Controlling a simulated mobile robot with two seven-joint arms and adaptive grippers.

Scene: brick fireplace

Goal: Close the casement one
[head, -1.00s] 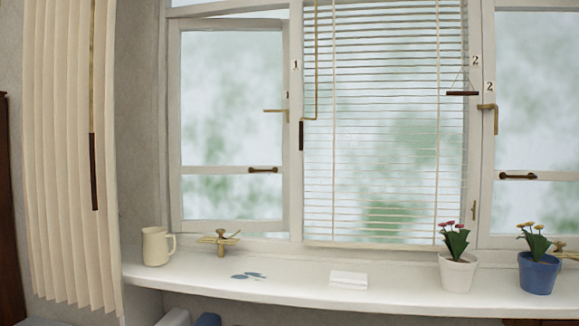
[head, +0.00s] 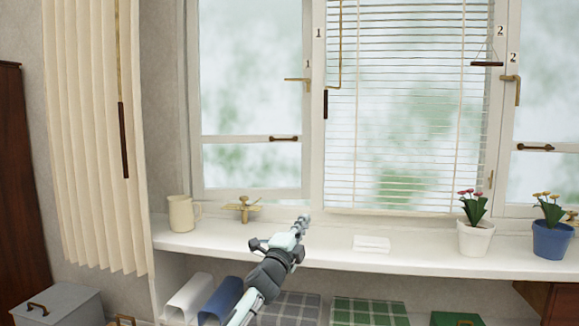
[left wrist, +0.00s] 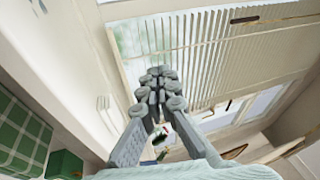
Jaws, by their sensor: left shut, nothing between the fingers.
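Casement one (head: 252,95) is the left window, with a small "1" on its right stile and a white frame. In the earlier head view its top edge slants away from the fixed frame, so it looks ajar; now its top is cut off. Its brass handle (head: 298,80) lies level, and a brass bar with dark grip (head: 283,138) crosses its lower rail. My left gripper (head: 304,220) is shut and empty, in front of the window's lower right corner above the sill. It also shows shut in the left wrist view (left wrist: 158,76). My right gripper is not in view.
On the white sill (head: 330,257) stand a cream jug (head: 182,213), a brass fitting (head: 243,209), a folded white cloth (head: 371,244) and white (head: 475,237) and blue (head: 552,239) flowerpots. A blind (head: 400,110) covers the middle window. Rolled and folded textiles lie below the sill.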

